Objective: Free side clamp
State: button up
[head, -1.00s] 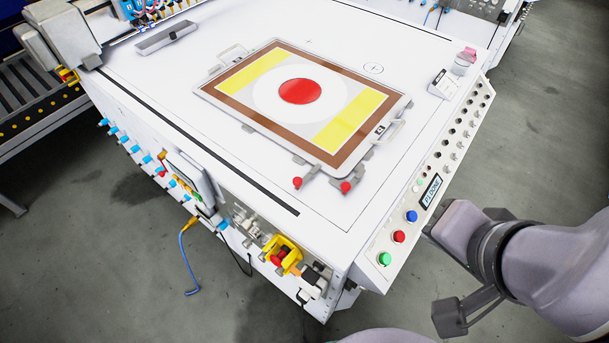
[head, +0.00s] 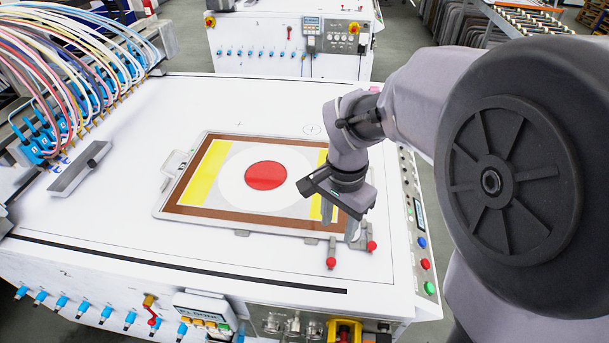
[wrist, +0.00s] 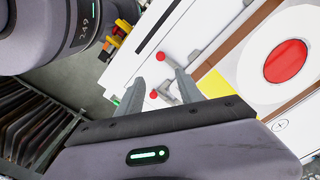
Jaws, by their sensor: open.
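Two grey clamps with red knobs sit at the front right corner of a framed plate (head: 192,222) with yellow bands and a red disc. The left clamp (head: 332,248) meets the plate's front edge. The right clamp (head: 362,242) is at the corner, partly hidden by my gripper. I cannot tell which is the side clamp. My gripper (head: 340,222) is open and empty, pointing down above this corner. In the wrist view, one red knob (wrist: 160,57) and the other red knob (wrist: 153,94) show beyond the open fingers, with no contact visible.
The white table (head: 120,235) is clear in front of and left of the plate. Green, red and blue buttons (head: 425,264) line the right edge.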

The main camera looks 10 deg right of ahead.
aim_at(332, 259)
notch_tip(332, 259, down, 14)
jog(key=b, duration=0.5)
jog(key=shift+a+r, duration=0.15)
jog(key=shift+r, duration=0.1)
grip_shut()
dwell(0.7)
